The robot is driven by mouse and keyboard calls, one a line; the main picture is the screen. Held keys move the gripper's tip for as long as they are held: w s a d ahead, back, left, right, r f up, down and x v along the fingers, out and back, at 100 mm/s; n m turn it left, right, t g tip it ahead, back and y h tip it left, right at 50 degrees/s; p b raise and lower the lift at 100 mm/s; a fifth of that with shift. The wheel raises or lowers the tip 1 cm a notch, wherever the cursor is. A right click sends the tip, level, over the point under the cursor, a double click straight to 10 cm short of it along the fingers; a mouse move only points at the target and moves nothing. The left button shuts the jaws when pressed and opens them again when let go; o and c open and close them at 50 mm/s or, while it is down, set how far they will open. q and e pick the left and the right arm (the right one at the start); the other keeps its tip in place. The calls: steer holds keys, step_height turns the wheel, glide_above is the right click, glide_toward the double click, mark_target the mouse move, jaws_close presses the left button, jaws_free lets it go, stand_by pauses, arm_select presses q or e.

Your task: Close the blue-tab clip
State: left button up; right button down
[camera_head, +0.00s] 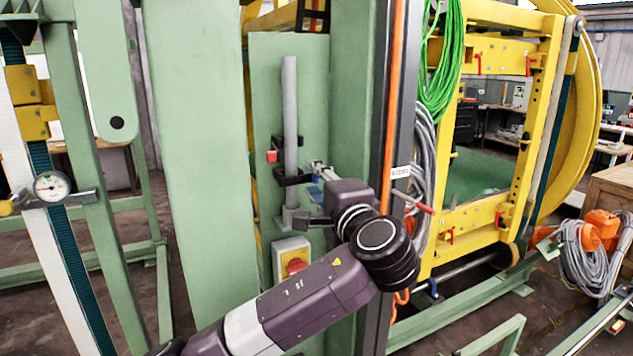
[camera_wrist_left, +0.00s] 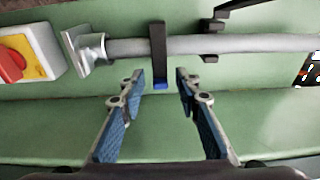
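A grey pipe (camera_head: 290,110) stands upright against a green panel and runs crosswise in the left wrist view (camera_wrist_left: 250,45). The lower black clip (camera_head: 289,179) is at the pipe. In the left wrist view its black arm (camera_wrist_left: 158,42) crosses the front of the pipe, with the blue tab (camera_wrist_left: 160,86) at its near end. I cannot tell whether it is latched. My left gripper (camera_wrist_left: 155,82) is open and empty, its blue-padded fingers pointing at the pipe, with the tab in line with the gap. In the head view the left gripper (camera_head: 316,170) is right of the pipe, partly hidden.
An upper black clip (camera_head: 299,140) with a red tab (camera_head: 271,156) sits higher on the pipe. A yellow-and-white switch box with a red knob (camera_head: 295,266) is below. A green column (camera_head: 350,80) and a hanging grey cable coil (camera_head: 423,150) stand close on the right.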

arm_select(q)
steer(key=v, duration=1.2)
